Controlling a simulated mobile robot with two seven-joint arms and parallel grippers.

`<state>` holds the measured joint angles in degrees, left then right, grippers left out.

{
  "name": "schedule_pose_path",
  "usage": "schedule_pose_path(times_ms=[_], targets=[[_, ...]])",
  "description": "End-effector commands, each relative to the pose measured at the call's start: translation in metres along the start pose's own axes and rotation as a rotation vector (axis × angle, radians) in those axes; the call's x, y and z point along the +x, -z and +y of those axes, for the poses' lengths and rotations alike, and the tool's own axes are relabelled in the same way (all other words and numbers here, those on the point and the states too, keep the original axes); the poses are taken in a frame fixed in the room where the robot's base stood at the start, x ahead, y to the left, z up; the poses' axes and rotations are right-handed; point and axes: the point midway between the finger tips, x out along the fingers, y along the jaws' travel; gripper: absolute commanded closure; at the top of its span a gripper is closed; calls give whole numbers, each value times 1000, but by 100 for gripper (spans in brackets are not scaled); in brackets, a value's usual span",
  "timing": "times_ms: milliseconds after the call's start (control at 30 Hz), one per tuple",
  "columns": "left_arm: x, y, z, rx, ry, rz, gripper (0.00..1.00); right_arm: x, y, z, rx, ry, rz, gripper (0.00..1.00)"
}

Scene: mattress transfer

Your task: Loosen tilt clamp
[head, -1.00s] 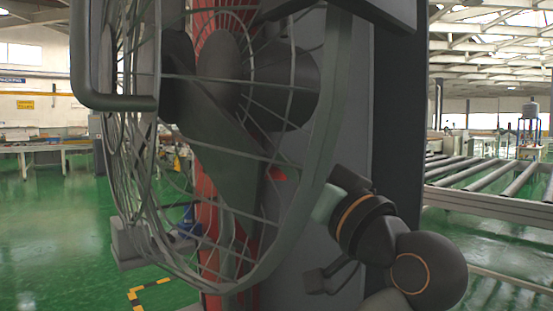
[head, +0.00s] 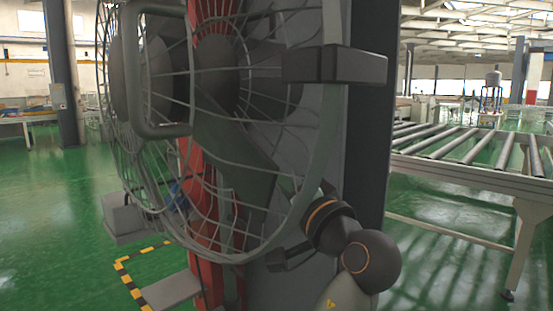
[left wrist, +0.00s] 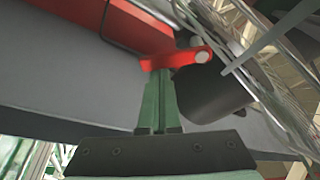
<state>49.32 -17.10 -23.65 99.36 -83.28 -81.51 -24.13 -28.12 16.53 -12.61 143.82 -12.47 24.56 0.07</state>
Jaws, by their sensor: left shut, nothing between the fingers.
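A large fan with a grey wire cage (head: 313,185) fills the middle of the head view, in front of a red post (head: 196,165). In the left wrist view a red lever (left wrist: 180,59) with a pale round end lies across the tips of my left gripper (left wrist: 160,74). The green fingers are shut with nothing between them. I cannot tell whether the tips touch the lever. A dark cylinder (left wrist: 212,95) is just right of the fingers. In the head view one of my arms reaches behind the lower right of the cage, its gripper hidden. My right gripper is not in view.
A dark bar (head: 335,66) juts out at the cage's upper right. A grey handle-like tube (head: 137,90) stands off the cage's left front. A roller conveyor (head: 480,150) is at the right. Open green floor (head: 60,210) lies to the left, with yellow-black marking (head: 127,285) near the post.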

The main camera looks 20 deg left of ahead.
Motion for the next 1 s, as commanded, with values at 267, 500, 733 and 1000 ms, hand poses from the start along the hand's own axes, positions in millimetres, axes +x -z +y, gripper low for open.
schedule_pose_path(times_ms=[267, 500, 733, 1000], targets=[[-2, -6, 2, 28, -9, -2, 100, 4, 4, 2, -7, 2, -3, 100], [-2, -8, 2, 25, -8, -2, 100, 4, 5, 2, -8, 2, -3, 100], [-2, -8, 2, 24, -8, -1, 100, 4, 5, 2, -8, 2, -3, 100], [-2, -8, 2, 24, -8, -1, 100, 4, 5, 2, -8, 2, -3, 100]])
